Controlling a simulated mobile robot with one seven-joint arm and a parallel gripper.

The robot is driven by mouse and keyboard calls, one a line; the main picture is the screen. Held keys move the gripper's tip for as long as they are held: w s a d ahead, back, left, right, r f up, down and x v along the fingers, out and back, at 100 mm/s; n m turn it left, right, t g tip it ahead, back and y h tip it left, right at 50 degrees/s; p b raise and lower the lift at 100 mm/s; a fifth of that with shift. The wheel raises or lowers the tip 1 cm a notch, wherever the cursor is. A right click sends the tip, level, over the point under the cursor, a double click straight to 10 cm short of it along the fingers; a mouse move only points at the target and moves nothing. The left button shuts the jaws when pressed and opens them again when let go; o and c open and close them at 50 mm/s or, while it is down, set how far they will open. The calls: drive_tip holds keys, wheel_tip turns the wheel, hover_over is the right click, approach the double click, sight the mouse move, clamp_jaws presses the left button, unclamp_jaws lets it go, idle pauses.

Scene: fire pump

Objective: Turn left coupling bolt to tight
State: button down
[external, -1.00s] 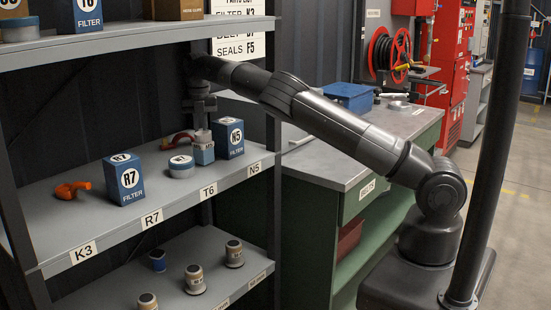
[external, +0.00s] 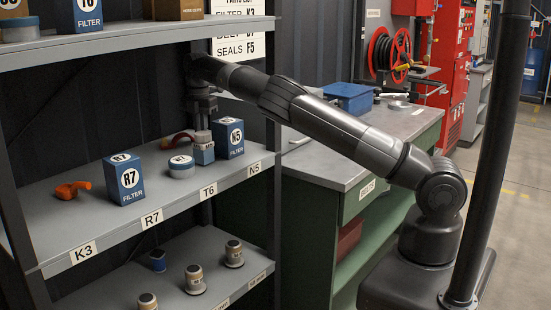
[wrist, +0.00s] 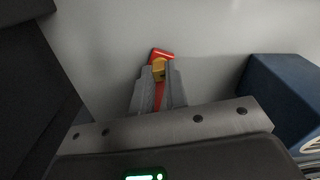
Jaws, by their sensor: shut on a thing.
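My gripper (external: 203,126) points down at the far end of the middle shelf. In the wrist view my gripper (wrist: 157,78) is shut on a red tool (wrist: 161,54) with a yellow part (wrist: 159,69) between the fingertips. A red curved handle (external: 179,139) beside the gripper in the external view is probably part of it; its rest is hidden. A small blue jar (external: 203,154) stands in front of the fingers; I cannot tell if they touch it. No coupling bolt can be made out in either view.
The blue N5 box (external: 230,139) stands close at the right of the gripper. A white-topped round tin (external: 181,170), the R7 filter box (external: 124,180) and an orange part (external: 71,190) stand leftward. The upper shelf (external: 140,47) hangs overhead. A grey-topped workbench (external: 345,160) is at right.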

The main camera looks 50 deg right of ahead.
idle(0.4)
drive_tip(key=c, duration=1.4)
unclamp_jaws()
drive_tip(key=shift+c, duration=0.2)
drive_tip(key=shift+r, duration=3.7)
